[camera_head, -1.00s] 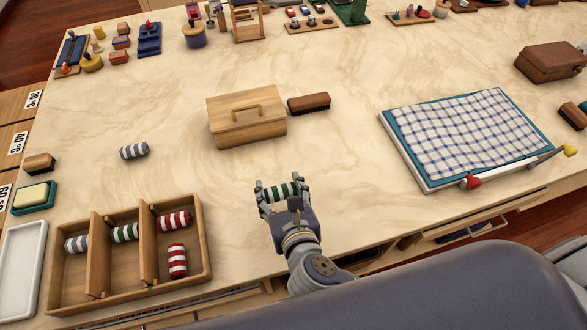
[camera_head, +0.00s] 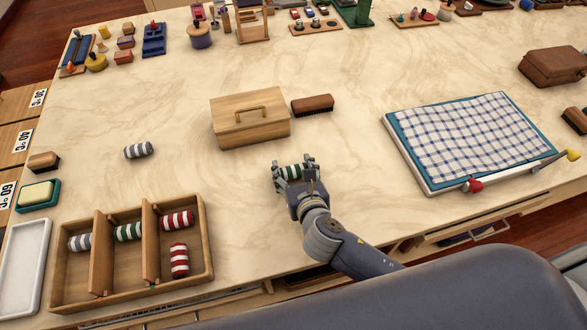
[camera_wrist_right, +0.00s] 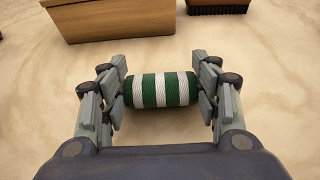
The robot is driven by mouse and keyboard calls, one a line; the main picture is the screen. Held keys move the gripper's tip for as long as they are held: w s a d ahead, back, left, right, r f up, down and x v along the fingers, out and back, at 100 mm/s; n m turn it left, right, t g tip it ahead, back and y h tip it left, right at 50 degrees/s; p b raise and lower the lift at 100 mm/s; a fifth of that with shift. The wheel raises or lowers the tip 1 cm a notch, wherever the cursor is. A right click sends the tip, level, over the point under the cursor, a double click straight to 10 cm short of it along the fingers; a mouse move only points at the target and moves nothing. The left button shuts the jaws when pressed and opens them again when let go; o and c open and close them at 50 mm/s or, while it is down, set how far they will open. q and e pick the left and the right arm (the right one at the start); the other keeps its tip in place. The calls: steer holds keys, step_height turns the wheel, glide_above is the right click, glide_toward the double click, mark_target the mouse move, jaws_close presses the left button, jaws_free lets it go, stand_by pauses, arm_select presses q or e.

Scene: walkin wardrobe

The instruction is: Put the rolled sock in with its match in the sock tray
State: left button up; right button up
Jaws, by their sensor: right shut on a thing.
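My right gripper (camera_head: 293,172) is shut on a green-and-white striped rolled sock (camera_wrist_right: 161,90), held across between its fingers in the right wrist view. In the head view it is right of the sock tray (camera_head: 208,240), just in front of the wooden box. The wooden tray has three compartments. A grey-and-white sock (camera_head: 80,242) lies in the left one, a green-and-white sock (camera_head: 128,232) in the middle one, and two red-and-white socks (camera_head: 178,220) in the right one. Another grey-and-white sock (camera_head: 138,150) lies loose on the table behind the tray. My left gripper is not seen.
A lidded wooden box (camera_head: 250,118) and a dark brush (camera_head: 312,105) stand behind my right gripper. A white tray (camera_head: 22,265) and a soap dish (camera_head: 38,196) are left of the sock tray. A checked cloth (camera_head: 475,137) lies on a board at right.

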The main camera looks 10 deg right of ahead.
steer(key=shift+f, duration=0.15)
steer(key=o, duration=0.9)
